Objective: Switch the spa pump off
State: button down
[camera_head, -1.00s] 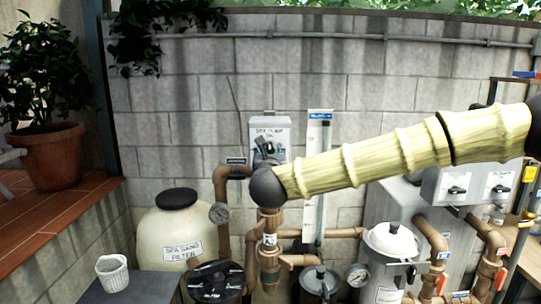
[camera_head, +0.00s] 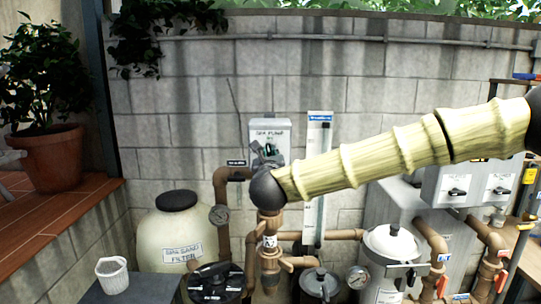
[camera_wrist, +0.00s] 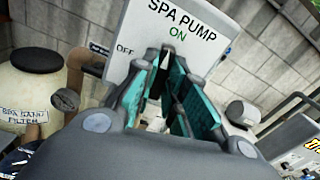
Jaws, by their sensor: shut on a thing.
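The spa pump switch box (camera_head: 285,128) is a pale grey box on the block wall, and my gripper (camera_head: 269,153) is at its lower front in the head view. In the wrist view the box face (camera_wrist: 205,52) reads SPA PUMP, with a green ON at the top and OFF at the left. A narrow white-tipped switch handle (camera_wrist: 166,62) shows between my teal-padded fingers and points up towards ON. My gripper (camera_wrist: 167,72) is shut on this handle. The fingers hide most of the handle and the lower face of the box.
A spa sand filter (camera_head: 172,228) stands lower left, beside brown pipes (camera_head: 221,190). A clear flow tube (camera_head: 316,190) is on the wall just right of the box. Other grey switch boxes (camera_head: 470,178) and a white-lidded canister (camera_head: 391,243) are at the right.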

jog(key=shift+f+n+p, duration=0.1)
jog(key=shift+n+p, duration=1.95)
jog(key=shift+n, duration=6.25)
jog(key=c, duration=1.4)
grip_release()
jog(key=shift+o, duration=0.2)
jog(key=shift+s, duration=0.1)
jog(key=s+b, duration=0.2)
jog(key=s, duration=0.5)
jog(key=shift+w, duration=0.1)
